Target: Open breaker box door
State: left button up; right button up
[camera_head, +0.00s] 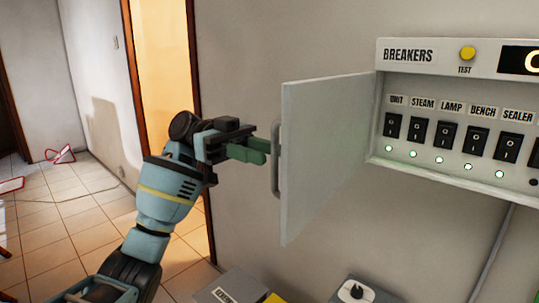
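The breaker box (408,86) is on the wall at the right, with its row of switches exposed. Its pale grey door (325,155) stands swung open at the box's left side, sticking out from the wall. A grey bar handle (276,160) is on the door's free edge. My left gripper (264,151) has its green fingertips right at the handle, on its left. Whether the fingers touch or enclose the handle, and how far apart they are, I cannot tell. My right gripper is out of view.
Below are a grey labelled box (228,289) and a unit with a black knob (356,290). A grey conduit (494,252) runs down under the breaker box. A doorway (164,65) and tiled floor (95,235) lie at the left.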

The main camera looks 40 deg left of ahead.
pick_arm(q)
jog(key=a, duration=0.5)
jog(key=shift+a+b, duration=0.3)
jog(key=shift+a, duration=0.1)
